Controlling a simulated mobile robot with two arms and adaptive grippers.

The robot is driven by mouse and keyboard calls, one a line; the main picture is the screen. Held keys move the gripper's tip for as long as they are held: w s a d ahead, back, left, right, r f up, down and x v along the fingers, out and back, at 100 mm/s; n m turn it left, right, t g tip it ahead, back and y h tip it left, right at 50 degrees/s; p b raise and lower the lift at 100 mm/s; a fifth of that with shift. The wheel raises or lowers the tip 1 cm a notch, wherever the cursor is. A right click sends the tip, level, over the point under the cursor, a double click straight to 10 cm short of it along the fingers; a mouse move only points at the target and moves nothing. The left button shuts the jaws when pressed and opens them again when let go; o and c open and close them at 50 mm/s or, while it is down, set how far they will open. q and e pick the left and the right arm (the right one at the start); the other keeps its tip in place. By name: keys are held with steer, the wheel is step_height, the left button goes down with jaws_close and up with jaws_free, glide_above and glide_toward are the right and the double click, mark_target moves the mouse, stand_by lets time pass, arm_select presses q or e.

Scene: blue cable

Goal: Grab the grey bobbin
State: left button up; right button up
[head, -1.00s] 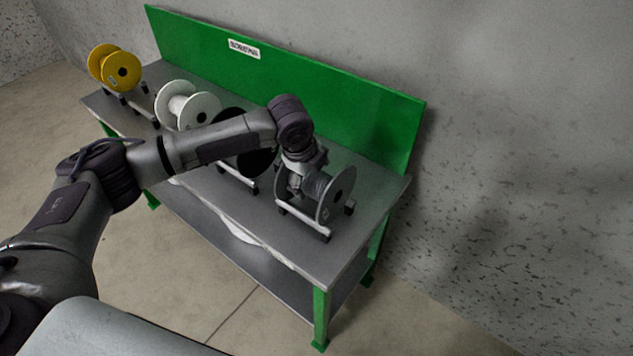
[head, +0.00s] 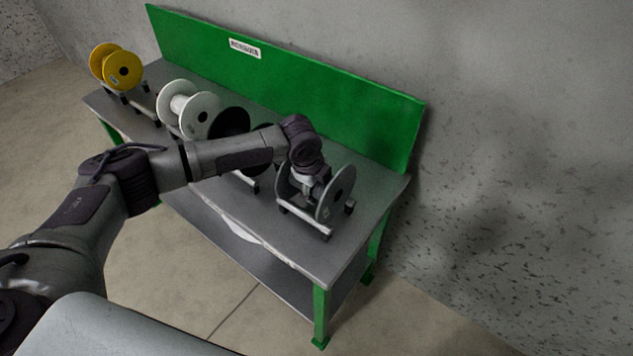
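The grey bobbin (head: 337,191) stands on a low stand at the right end of the green-framed workbench (head: 318,258). My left arm reaches in from the left. Its gripper (head: 316,192) is at the bobbin, between the two round flanges, over the core. The wrist hides part of the bobbin and most of the fingers. I cannot see whether the fingers are open or shut on the core. My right gripper is not in view.
A black bobbin (head: 234,120), a white bobbin (head: 200,124) and a yellow bobbin (head: 122,71) stand in a row to the left. A green back panel (head: 290,75) rises behind them. My forearm passes in front of the black bobbin.

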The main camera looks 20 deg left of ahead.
arm_select(q)
jaws_close()
steer(key=shift+r, duration=0.1)
